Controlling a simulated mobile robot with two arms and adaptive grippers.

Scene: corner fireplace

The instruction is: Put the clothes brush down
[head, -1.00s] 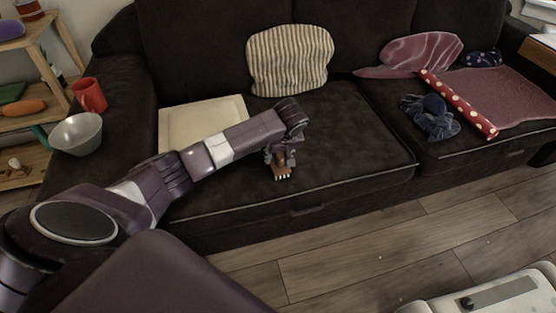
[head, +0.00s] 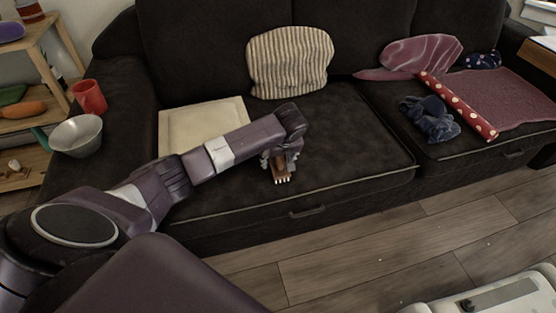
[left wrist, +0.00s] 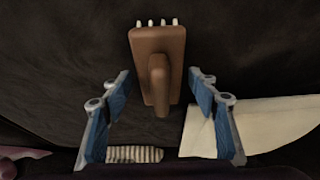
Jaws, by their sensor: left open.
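The clothes brush (head: 281,179) has a brown wooden back with a raised handle and pale bristle tufts at one end. It is on the dark sofa seat (head: 350,150), near its front edge. In the left wrist view the brush (left wrist: 157,70) shows from above between the fingers. My left gripper (head: 278,162) is over the brush. In the left wrist view its blue-padded fingers (left wrist: 160,100) are spread wide, with a gap on both sides of the brush. My right gripper is in neither view.
A cream square board (head: 200,115) lies left of the gripper, a striped cushion (head: 290,62) behind it. A metal bowl (head: 76,135) and red mug (head: 90,96) sit on the left armrest. Blue cloth (head: 430,118) and a red dotted roll (head: 458,103) lie on the right.

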